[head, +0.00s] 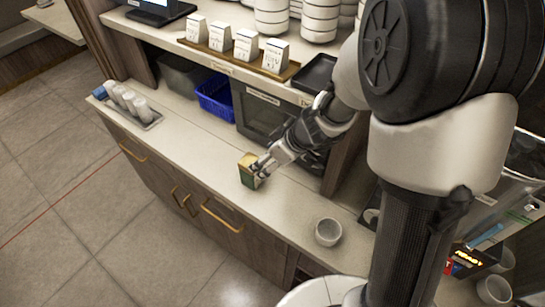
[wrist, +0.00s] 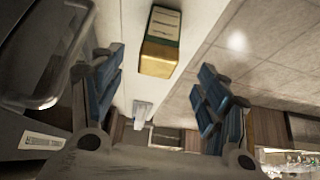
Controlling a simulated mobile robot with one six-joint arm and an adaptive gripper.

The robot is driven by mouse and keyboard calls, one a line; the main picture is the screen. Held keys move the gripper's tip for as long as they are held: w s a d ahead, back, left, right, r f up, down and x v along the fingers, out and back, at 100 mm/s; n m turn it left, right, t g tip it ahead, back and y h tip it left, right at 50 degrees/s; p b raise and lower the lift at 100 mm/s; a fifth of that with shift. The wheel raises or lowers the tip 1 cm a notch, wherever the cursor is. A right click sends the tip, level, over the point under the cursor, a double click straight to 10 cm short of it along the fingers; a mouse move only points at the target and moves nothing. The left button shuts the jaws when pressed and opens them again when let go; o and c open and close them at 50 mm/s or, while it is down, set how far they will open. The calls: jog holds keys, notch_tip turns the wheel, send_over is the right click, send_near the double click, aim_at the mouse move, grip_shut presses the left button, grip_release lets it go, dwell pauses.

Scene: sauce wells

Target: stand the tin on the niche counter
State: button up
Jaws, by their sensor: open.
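The tin (head: 248,171) is a small gold and dark green box. It stands on the pale niche counter (head: 190,135), close to its front edge. It also shows in the wrist view (wrist: 161,40), with a pale label on its green face. My gripper (head: 262,166) is right beside the tin on its right in the head view. In the wrist view its blue-padded fingers (wrist: 160,68) are spread wide, with the tin between and beyond their tips. A clear gap shows on both sides of the tin there. The gripper is open and empty.
A tray of cups (head: 130,103) lies at the counter's left end. A blue basket (head: 216,97) and dark bins sit at the niche's back. A white cup (head: 328,232) stands to the right. The shelf above holds white boxes (head: 246,44) and stacked bowls. Counter left of the tin is clear.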

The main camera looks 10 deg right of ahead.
jog(key=s+a+r+m, duration=0.2)
jog(key=s+r, duration=0.7)
jog(key=r, duration=0.3)
jog(key=s+d+r+m+h, duration=0.2)
jog(key=s+d+m, duration=0.1)
jog(key=s, duration=0.4)
jog(key=s+d+r+m+h, duration=0.2)
jog(key=s+d+r+m, duration=0.1)
jog(key=s, duration=0.5)
jog(key=shift+d+m+h, duration=0.3)
jog(key=shift+d+m, duration=0.2)
jog(key=shift+d, duration=0.75)
jog(key=shift+c, duration=0.2)
